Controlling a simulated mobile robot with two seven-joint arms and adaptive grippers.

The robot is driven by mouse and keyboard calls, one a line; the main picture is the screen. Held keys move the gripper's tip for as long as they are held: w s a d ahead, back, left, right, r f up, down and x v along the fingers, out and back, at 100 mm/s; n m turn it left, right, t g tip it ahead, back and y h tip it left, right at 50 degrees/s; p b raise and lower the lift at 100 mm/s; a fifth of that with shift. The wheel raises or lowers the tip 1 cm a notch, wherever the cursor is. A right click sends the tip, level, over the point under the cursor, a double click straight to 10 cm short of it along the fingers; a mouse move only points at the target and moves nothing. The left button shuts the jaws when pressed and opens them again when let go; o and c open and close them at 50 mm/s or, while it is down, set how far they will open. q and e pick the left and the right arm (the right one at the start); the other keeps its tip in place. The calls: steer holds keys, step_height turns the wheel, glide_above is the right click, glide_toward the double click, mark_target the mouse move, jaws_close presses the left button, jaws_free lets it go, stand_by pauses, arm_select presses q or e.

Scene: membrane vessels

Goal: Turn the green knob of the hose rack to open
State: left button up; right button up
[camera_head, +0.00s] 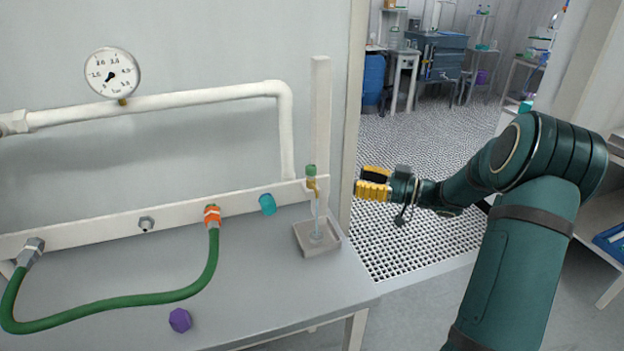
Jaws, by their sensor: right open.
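The green knob (310,170) sits on top of a small brass tap (313,186) at the right end of the white hose rack rail (170,222). A thin clear stream or tube runs from the tap down to a small grey tray (303,240) on the table. My right gripper (358,189), with yellow fingers, is to the right of the knob and slightly lower, apart from it. It is open, and nothing shows between its fingers. My left gripper is not in view.
A green hose (120,300) loops along the rack to an orange fitting (212,214). A pressure gauge (112,72) tops the white pipe (190,98). A wall edge stands behind my gripper.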

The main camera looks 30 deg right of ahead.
mark_target(310, 170)
steer(key=b+x, duration=0.1)
steer(key=x, duration=1.2)
steer(key=shift+w+a+b, duration=0.2)
steer(key=shift+b, duration=0.2)
jaws_close()
